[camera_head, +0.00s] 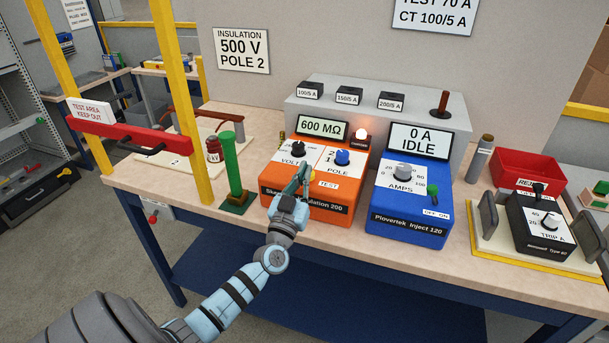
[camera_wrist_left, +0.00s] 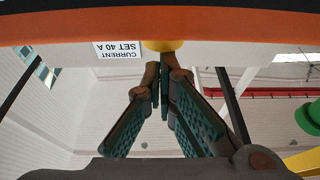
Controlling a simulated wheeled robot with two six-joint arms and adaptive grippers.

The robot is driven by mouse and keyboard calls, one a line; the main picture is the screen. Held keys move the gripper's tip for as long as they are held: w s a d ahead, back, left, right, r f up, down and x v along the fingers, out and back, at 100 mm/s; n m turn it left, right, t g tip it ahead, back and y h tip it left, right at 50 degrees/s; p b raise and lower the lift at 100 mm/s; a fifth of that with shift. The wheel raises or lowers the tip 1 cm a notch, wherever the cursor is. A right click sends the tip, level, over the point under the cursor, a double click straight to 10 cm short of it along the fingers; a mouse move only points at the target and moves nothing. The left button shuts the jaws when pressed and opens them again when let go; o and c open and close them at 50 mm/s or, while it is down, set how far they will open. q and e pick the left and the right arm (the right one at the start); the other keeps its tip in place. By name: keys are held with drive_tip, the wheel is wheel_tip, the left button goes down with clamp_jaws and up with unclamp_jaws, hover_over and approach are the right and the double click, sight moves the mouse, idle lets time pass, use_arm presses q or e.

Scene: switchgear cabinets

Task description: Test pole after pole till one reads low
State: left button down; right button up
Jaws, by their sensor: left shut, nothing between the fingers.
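The orange insulation tester (camera_head: 303,208) stands on the bench. Its display (camera_head: 323,128) reads 600 MΩ and the lamp (camera_head: 361,136) beside it glows orange. My left gripper (camera_head: 305,176) is shut and empty, in front of the tester near the TEST label. In the left wrist view its fingertips (camera_wrist_left: 165,70) are at the yellow button (camera_wrist_left: 165,45); I cannot tell whether they touch it. My right gripper is not in view.
A wall sign (camera_head: 241,50) reads INSULATION 500 V POLE 2. The blue injector (camera_head: 409,205) stands right of the tester and shows 0 A IDLE. A green post (camera_head: 231,168) stands close on the left, by the red barrier (camera_head: 140,140). A black trip unit (camera_head: 541,225) stands farther right.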

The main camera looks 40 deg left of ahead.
use_arm(q)
wheel_tip(320, 180, down, 2)
drive_tip(key=shift+b, duration=0.5)
drive_tip(key=shift+s+d+f, duration=0.15)
drive_tip(key=shift+f, duration=0.05)
drive_tip(key=shift+s+d, duration=0.1)
drive_tip(key=shift+s, duration=0.1)
idle(1.0)
wheel_tip(320, 180, up, 6)
drive_tip(key=p, duration=0.6)
drive_tip(key=f+v, duration=0.1)
drive_tip(key=v, duration=0.9)
drive_tip(key=shift+b, duration=0.35)
drive_tip(key=shift+d, duration=0.1)
